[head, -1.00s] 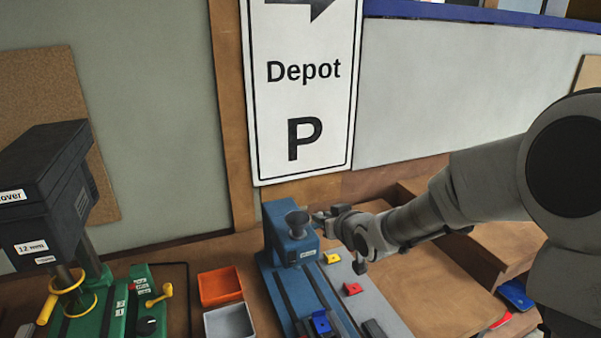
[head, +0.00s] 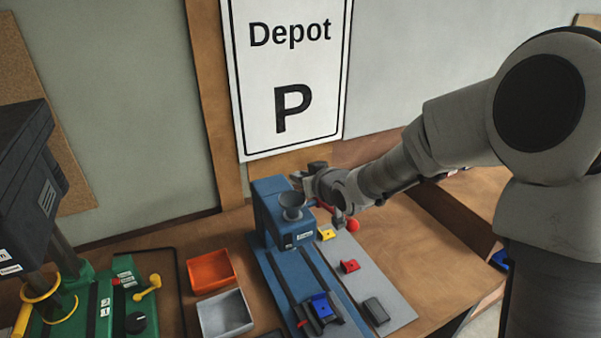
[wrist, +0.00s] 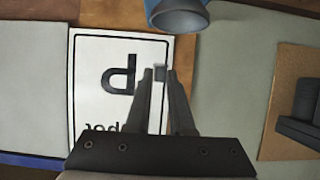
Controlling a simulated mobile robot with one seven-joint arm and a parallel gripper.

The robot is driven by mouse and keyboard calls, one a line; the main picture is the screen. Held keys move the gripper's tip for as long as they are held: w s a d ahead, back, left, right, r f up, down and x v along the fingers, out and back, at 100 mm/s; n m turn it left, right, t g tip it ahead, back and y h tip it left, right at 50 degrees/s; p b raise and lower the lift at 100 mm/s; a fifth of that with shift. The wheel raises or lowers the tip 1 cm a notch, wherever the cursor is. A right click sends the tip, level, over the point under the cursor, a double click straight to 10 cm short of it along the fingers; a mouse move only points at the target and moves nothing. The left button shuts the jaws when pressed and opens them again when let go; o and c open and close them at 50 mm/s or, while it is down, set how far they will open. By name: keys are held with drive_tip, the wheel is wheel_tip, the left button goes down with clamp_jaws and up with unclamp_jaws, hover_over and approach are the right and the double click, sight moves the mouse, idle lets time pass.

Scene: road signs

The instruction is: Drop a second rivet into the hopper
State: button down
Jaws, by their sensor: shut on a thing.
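The rivet cannot be made out in the head view. The inside of the funnel is too small to read.
An orange bin (head: 210,270) and a grey bin (head: 225,315) stand left of the blue machine. A grey strip with yellow (head: 326,234) and red (head: 349,266) blocks lies to its right. A green drill press (head: 85,300) stands at left. The Depot sign (head: 290,80) is behind.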

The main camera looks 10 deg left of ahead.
wheel_tip(320, 180, down, 5)
drive_tip(key=shift+b, duration=1.25)
drive_tip(key=c, duration=0.7)
unclamp_jaws()
drive_tip(key=shift+r, duration=0.1)
drive_tip(key=p+v, duration=0.2)
drive_tip(key=v, duration=1.5)
drive_tip(key=shift+s, duration=0.15)
